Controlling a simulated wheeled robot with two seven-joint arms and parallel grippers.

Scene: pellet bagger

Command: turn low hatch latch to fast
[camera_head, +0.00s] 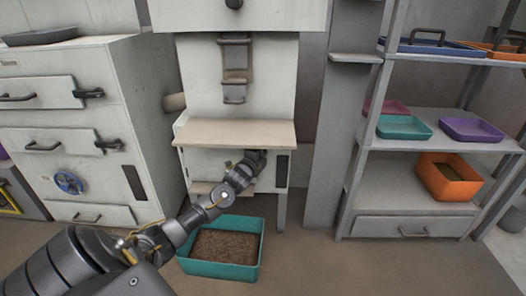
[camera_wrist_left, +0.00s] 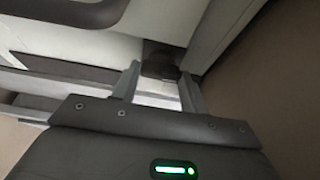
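My left gripper (camera_head: 257,158) reaches under the beige shelf of the middle machine, at the pale low hatch panel (camera_head: 207,162). In the left wrist view, the two fingers of the gripper (camera_wrist_left: 160,84) stand apart. A dark latch block (camera_wrist_left: 160,60) sits at and between their tips on the pale panel. Whether the fingers touch it I cannot tell. In the head view my gripper and wrist cover the latch, so its turn position is hidden. A dark strip (camera_head: 282,171) is on the panel's right side. My right gripper is out of view.
A teal bin (camera_head: 255,262) of brown pellets stands on the floor below my forearm. The shelf board (camera_head: 235,132) is close above the gripper. A cabinet (camera_head: 60,120) with latched doors stands left; a rack (camera_head: 410,190) with trays and an orange bin (camera_head: 447,190) stands right.

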